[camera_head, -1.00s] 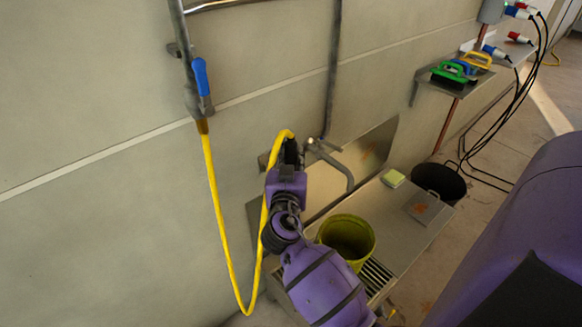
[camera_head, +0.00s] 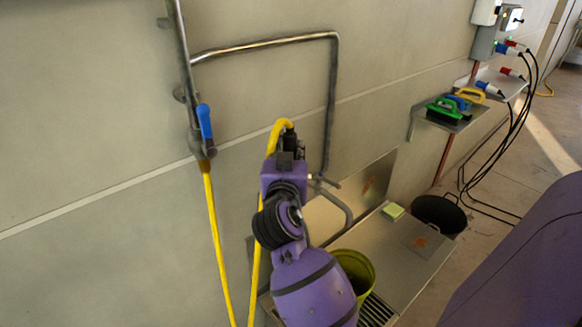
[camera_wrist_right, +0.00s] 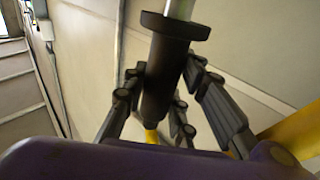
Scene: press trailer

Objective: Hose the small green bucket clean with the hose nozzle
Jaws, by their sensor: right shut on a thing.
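The small green bucket (camera_head: 354,268) stands upright on the slatted drain part of the metal sink bench, partly hidden behind my right arm. My right gripper (camera_head: 289,143) is raised near the wall, above and left of the bucket. In the right wrist view its fingers (camera_wrist_right: 172,95) are shut on the hose nozzle (camera_wrist_right: 164,85), a black cylinder with a wide collar and a pale metal end. The yellow hose (camera_head: 213,240) hangs from the wall pipe and loops up to the gripper. My left gripper is not in view.
A blue-handled valve (camera_head: 204,122) sits on the wall pipe. A faucet (camera_head: 332,196) rises behind the bench (camera_head: 385,240). A yellow-green sponge (camera_head: 392,211) lies on the bench. A black bin (camera_head: 438,214) stands beyond it. A wall shelf (camera_head: 447,120) holds coloured brushes.

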